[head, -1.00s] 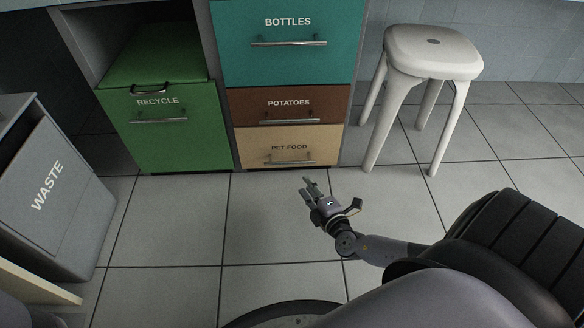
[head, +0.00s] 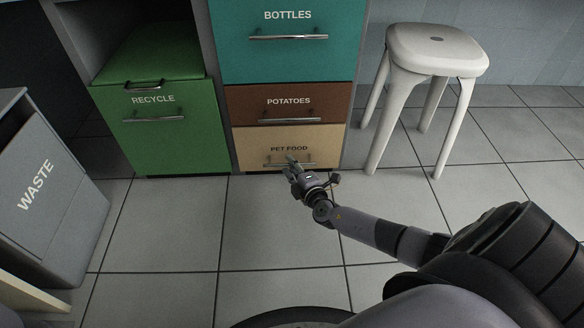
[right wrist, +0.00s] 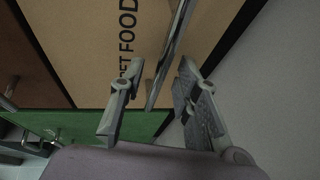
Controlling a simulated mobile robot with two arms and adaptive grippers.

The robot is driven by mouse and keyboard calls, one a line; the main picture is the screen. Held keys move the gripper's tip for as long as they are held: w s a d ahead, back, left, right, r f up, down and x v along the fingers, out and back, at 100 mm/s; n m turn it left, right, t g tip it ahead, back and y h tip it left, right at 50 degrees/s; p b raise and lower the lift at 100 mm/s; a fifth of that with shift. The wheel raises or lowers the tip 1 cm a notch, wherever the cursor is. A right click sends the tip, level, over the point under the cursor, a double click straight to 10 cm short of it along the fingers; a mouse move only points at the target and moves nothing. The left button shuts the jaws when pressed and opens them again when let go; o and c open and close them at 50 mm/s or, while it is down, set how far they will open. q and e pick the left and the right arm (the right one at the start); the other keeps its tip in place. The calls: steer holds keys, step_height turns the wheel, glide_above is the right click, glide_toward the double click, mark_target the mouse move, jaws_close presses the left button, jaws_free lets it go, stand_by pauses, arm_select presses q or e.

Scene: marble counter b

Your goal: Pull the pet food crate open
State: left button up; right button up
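The pet food crate (head: 260,141) is the tan front at the bottom of the middle stack, and it looks flush with the front above it. Its metal bar handle (head: 273,164) runs across it below the label. My right gripper (head: 290,163) is at this handle, reaching in from the lower right. In the right wrist view the crate front (right wrist: 88,45) fills the top, and the handle (right wrist: 170,48) passes between the open fingers (right wrist: 155,88). I cannot tell whether a finger touches the handle. My left gripper is not in view.
Above are the brown potatoes front (head: 250,108) and teal bottles front (head: 235,60). The green recycle bin (head: 185,155) stands left, the grey waste bin (head: 75,215) further left. A white stool (head: 437,50) stands right. The tiled floor (head: 180,230) before the crate is clear.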

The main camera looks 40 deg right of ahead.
jaws_close()
stand_by(0.7)
